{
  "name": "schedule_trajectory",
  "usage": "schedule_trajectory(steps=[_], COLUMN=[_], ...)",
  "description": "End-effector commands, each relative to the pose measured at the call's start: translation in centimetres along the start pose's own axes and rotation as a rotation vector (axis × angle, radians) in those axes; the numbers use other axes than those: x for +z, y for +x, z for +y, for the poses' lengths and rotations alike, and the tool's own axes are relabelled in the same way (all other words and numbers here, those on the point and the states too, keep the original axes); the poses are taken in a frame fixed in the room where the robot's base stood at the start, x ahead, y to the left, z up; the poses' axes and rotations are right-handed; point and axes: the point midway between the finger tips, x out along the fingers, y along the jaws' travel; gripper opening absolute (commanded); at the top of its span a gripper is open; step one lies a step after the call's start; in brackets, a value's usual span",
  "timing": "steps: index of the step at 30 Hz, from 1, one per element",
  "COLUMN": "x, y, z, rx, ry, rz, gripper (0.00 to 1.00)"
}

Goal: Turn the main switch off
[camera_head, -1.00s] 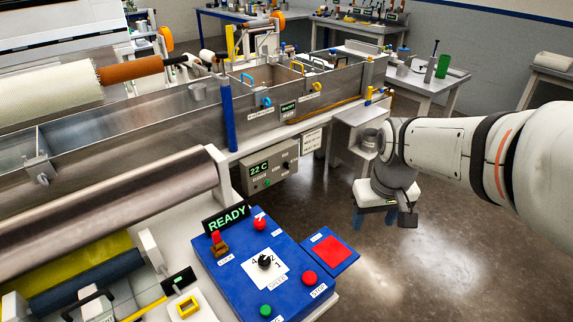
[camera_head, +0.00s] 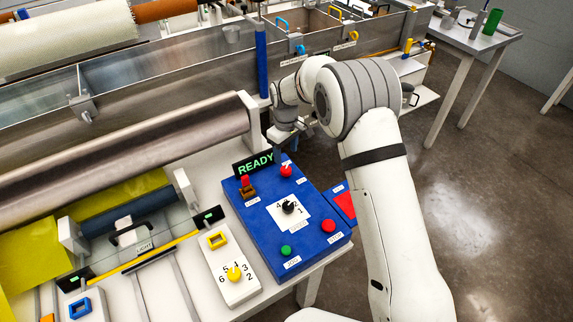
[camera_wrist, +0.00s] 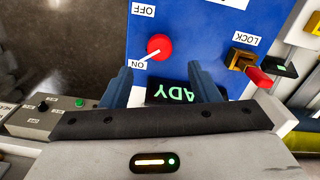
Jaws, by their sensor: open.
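The main switch is a round red knob (camera_wrist: 159,47) with a white pointer on the blue control panel (camera_head: 262,220). In the wrist view its pointer is turned to the ON label (camera_wrist: 138,64); the OFF label (camera_wrist: 137,9) lies further up. The red knob also shows in the head view (camera_head: 286,171), near the panel's far edge. My gripper (camera_wrist: 159,70) is open, its two blue fingers apart on either side just below the knob in the wrist view. It holds nothing, and I cannot tell whether it touches the panel.
A READY display (camera_head: 254,164) stands at the panel's far edge, close to my fingers. A red LOCK switch (camera_head: 246,187), a black dial (camera_head: 288,207), a green button (camera_head: 286,250) and a red button (camera_head: 328,226) share the panel. A steel roller (camera_head: 120,148) lies to the left.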

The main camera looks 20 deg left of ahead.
Motion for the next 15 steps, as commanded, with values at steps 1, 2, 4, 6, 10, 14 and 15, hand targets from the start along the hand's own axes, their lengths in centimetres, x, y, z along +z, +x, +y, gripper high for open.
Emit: schedule_trajectory(steps=[1, 2, 4, 6, 10, 14, 15], x=[0.0, 0.0, 0.0, 0.1, 0.1, 0.0, 0.0], y=[0.5, 0.9, 1.9, 3.1, 5.2, 6.6, 6.9], z=[-0.1, -0.1, -0.1, -0.1, -0.1, -0.1, -0.1], rx=[-0.001, -0.001, -0.002, -0.002, -0.002, -0.001, -0.001], ry=[-0.002, -0.002, -0.001, -0.001, -0.001, 0.000, 0.000], rz=[-0.002, -0.002, -0.004, -0.004, -0.003, -0.002, -0.001], gripper=[0.55, 0.55, 0.55, 0.55, 0.55, 0.55, 0.55])
